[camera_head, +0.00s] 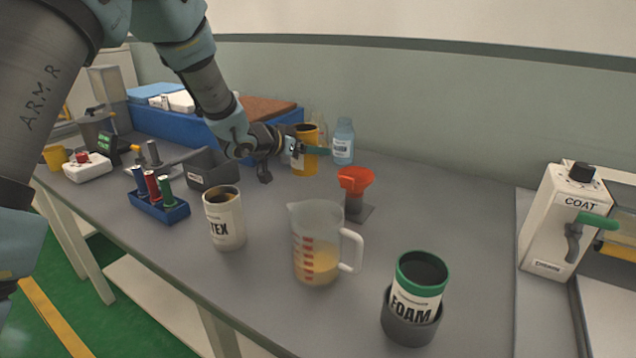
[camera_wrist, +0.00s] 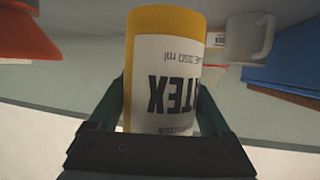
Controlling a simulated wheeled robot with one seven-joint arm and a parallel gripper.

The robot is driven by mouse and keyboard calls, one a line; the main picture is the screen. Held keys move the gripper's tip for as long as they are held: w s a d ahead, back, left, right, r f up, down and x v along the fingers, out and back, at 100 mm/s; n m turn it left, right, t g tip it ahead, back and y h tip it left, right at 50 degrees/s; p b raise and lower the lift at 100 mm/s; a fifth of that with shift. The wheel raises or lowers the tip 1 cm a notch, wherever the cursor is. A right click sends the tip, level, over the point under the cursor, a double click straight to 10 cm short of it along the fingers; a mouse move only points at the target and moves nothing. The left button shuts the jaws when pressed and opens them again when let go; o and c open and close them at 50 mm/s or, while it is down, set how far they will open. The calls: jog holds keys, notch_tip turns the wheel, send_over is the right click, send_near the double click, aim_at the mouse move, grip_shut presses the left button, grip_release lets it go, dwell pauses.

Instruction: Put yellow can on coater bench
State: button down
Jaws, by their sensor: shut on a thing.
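The yellow can (camera_head: 305,150) has a white label and stands upright at the back of the grey bench, near the wall. My gripper (camera_head: 311,151) is shut on it from the side, with a green finger across its front. In the wrist view the yellow can (camera_wrist: 165,75) sits between both fingers, its label upside down and partly hidden by the gripper (camera_wrist: 160,125). I cannot tell whether the can touches the bench. The coater machine (camera_head: 570,220), marked COAT, stands at the far right on a separate light surface, the coater bench (camera_head: 610,315).
A blue bottle (camera_head: 343,142) stands close right of the can. A red funnel (camera_head: 356,181) on a stand, a measuring jug (camera_head: 317,245), a white can (camera_head: 224,218) and a FOAM can (camera_head: 417,290) in a grey holder stand nearer. Bench between funnel and coater is clear.

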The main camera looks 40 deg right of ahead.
aim_at(295, 167)
jog(key=shift+f+p, duration=0.4)
jog(key=shift+f, duration=2.5)
jog(key=shift+f, duration=0.2)
grip_release()
jog(key=shift+r, duration=0.1)
jog(key=shift+a+r, duration=0.15)
jog(key=shift+a, duration=0.05)
jog(key=b+v, duration=0.2)
jog(key=v, duration=0.5)
